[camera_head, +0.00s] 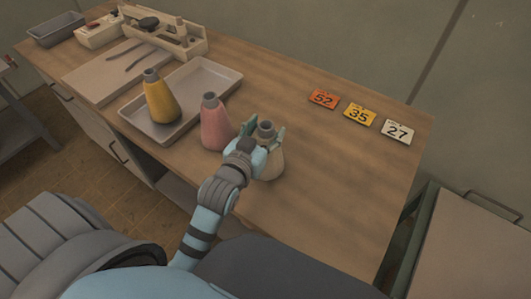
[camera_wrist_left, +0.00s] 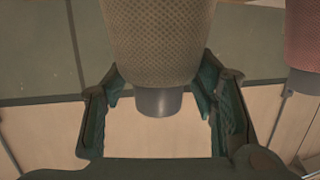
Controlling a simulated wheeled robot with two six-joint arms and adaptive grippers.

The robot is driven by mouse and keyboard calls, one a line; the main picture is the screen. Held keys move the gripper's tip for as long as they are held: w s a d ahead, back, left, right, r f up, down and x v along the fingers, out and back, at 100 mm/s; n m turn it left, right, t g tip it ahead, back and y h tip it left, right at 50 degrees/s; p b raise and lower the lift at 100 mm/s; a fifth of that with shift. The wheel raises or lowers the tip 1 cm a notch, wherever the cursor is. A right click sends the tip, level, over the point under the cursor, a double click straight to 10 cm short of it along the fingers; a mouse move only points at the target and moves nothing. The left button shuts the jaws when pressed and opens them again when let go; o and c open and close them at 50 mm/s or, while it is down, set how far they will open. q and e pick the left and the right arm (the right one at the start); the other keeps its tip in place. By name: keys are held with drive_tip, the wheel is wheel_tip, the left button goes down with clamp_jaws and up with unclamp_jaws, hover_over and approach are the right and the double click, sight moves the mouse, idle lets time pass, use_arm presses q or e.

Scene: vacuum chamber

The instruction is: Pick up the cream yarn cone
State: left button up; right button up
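The cream yarn cone (camera_head: 273,166) stands upright on the wooden table, with a grey tip at its top. In the left wrist view the cone (camera_wrist_left: 158,45) appears upside down, its grey tip pointing down. My left gripper (camera_head: 263,136) is at the upper part of the cone, partly hiding it in the head view. In the left wrist view the gripper's green fingers (camera_wrist_left: 163,85) are spread, one on each side of the cone near its tip. Whether either finger touches it is unclear. My right gripper is not in view.
A pink cone (camera_head: 214,125) stands close to the left of the cream one. A yellow cone (camera_head: 160,98) stands in a grey tray (camera_head: 205,75). Number cards (camera_head: 359,114) lie at the back right. The table's right part is clear.

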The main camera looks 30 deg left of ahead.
use_arm(q)
clamp_jaws()
